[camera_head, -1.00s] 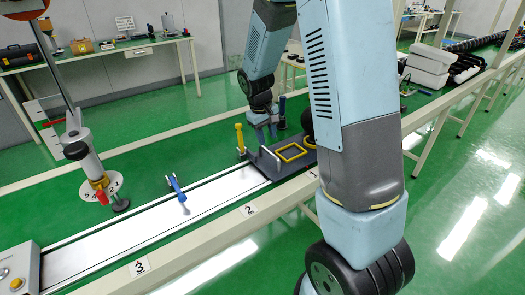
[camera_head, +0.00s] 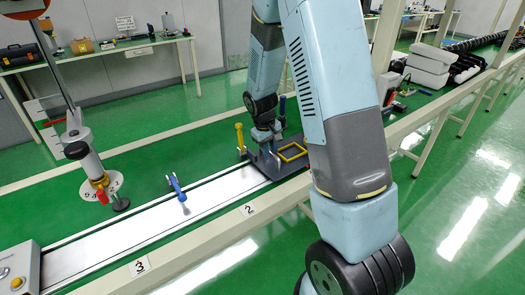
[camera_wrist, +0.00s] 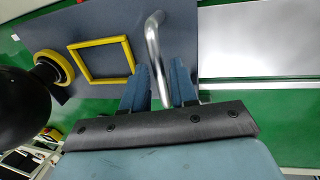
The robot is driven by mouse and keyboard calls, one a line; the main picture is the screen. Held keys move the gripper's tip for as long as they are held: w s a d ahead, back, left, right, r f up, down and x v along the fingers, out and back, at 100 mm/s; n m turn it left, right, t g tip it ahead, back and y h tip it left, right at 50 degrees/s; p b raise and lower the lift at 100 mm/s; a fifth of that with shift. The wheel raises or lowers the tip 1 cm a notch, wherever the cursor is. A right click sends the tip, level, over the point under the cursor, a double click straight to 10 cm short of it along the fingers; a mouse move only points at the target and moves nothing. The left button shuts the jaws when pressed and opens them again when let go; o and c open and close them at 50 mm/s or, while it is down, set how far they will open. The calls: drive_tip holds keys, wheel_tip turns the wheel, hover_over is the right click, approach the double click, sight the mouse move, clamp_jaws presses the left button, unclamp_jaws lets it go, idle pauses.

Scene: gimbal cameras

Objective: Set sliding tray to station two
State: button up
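The dark sliding tray (camera_head: 262,168) sits on the rail track, to the right of the label 2 (camera_head: 248,209). It carries a yellow square frame (camera_head: 293,152); the wrist view shows the tray (camera_wrist: 100,25) with the frame (camera_wrist: 102,62) and a bent metal handle (camera_wrist: 153,45). My gripper (camera_head: 268,142) is low over the tray's left end. In the wrist view my gripper (camera_wrist: 160,68) has one blue finger on each side of the handle, with a slight gap visible. My arm hides the tray's right part in the head view.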

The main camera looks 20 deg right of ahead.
clamp_jaws()
